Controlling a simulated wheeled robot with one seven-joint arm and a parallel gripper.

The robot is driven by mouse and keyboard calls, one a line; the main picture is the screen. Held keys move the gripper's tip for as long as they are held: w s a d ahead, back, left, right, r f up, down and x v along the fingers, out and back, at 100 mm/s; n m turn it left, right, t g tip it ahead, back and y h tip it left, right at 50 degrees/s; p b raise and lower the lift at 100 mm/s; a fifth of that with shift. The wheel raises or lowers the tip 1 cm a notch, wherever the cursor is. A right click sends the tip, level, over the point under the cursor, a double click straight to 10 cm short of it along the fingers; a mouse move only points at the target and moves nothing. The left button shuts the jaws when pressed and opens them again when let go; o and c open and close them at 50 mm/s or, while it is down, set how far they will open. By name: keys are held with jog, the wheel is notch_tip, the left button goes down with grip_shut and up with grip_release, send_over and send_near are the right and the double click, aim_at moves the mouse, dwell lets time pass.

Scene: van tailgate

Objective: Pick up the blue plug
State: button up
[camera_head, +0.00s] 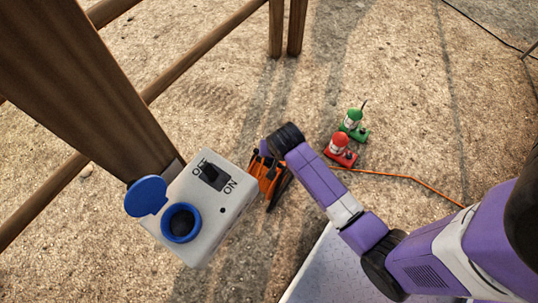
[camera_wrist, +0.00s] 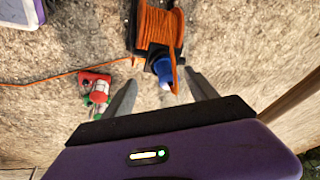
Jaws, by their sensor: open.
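The blue plug (camera_wrist: 163,71) shows in the wrist view at the lower end of a cable reel (camera_wrist: 159,27) wound with orange cable. A loop of the cable runs down past the plug's right side. My gripper (camera_wrist: 164,82) is open and empty, with one finger on each side of the plug's lower end in the picture. I cannot tell the height between fingers and plug. In the head view the orange reel (camera_head: 269,177) lies on the ground beside my wrist, and I cannot make out the plug there.
A grey switch box (camera_head: 205,205) with a blue-rimmed socket (camera_head: 181,222) and open blue lid (camera_head: 147,196) is fixed to a wooden post (camera_head: 85,80). A red item (camera_head: 341,150) and a green item (camera_head: 353,124) stand right of the reel. Orange cable (camera_head: 405,177) crosses the ground.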

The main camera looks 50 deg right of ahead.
jog(key=w+d+m+g+b, duration=0.2)
jog(key=w, duration=0.1)
jog(key=w+d+m+y, duration=0.1)
jog(key=shift+w+f+g+b, duration=0.3)
jog(key=shift+w+g+b, duration=0.05)
jog(key=shift+g+b, duration=0.05)
notch_tip(320, 180, down, 2)
jog(key=shift+d+f+b, duration=0.15)
jog(key=shift+b, duration=0.35)
jog(key=f, duration=0.1)
jog(key=f+b, duration=0.1)
jog(key=f, duration=0.1)
jog(key=d+f+b, duration=0.1)
jog(key=f, duration=0.1)
jog(key=shift+w+d, duration=0.1)
jog(key=shift+w, duration=0.15)
grip_shut()
